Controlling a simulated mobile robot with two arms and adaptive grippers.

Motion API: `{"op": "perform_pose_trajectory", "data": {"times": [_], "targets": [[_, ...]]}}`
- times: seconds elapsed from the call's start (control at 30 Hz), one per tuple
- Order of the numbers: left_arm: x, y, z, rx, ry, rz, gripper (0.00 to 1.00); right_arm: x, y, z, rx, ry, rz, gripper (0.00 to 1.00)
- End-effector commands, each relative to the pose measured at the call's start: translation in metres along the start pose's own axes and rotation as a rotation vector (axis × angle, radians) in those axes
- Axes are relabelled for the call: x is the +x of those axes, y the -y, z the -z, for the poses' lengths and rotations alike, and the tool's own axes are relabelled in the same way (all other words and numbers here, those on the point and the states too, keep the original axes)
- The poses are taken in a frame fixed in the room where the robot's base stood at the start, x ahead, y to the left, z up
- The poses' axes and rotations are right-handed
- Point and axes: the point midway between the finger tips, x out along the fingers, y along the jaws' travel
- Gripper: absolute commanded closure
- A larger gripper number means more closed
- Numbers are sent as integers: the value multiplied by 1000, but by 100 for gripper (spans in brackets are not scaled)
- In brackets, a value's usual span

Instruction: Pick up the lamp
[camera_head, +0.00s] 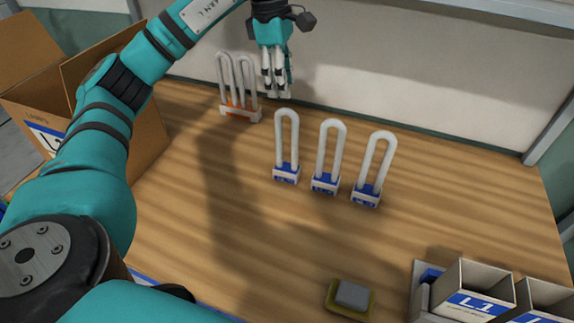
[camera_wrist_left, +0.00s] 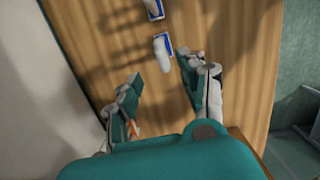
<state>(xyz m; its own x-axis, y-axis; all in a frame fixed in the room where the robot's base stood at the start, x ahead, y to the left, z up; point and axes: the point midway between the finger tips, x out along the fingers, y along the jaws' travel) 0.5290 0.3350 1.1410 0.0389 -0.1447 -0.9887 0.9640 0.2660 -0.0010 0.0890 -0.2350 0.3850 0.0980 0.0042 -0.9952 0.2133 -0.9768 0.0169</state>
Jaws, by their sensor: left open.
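Three white U-shaped lamps with blue bases stand upright in a row on the wooden table: the left lamp (camera_head: 287,140), the middle lamp (camera_head: 329,155) and the right lamp (camera_head: 373,168). My left gripper (camera_head: 278,92) is open and empty above the table's back edge, right of the orange-based lamp and behind the left blue-based lamp. In the left wrist view a blue-based lamp (camera_wrist_left: 162,48) lies beyond the open fingers (camera_wrist_left: 161,72). My right gripper is not in view.
An open cardboard box (camera_head: 90,75) stands at the left. Small grey boxes (camera_head: 480,285) labelled L1 stand at the front right. A yellow and grey pad (camera_head: 351,297) lies near the front. A wall (camera_head: 400,75) runs behind the table (camera_head: 450,210).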

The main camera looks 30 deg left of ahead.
Motion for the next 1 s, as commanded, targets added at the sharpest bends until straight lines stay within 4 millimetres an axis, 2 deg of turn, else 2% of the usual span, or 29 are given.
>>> {"op": "perform_pose_trajectory", "data": {"times": [0.1,0.3,0.53,0.8,1.0], "targets": [[25,1,1,-1,-3,4,58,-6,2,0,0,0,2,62],[56,0,1,-1,-2,1,58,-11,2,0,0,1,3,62],[72,1,1,-1,-2,1,58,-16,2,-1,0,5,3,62],[110,4,2,-1,-2,2,58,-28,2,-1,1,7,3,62],[117,4,1,-1,0,-1,58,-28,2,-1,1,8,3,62]]}}
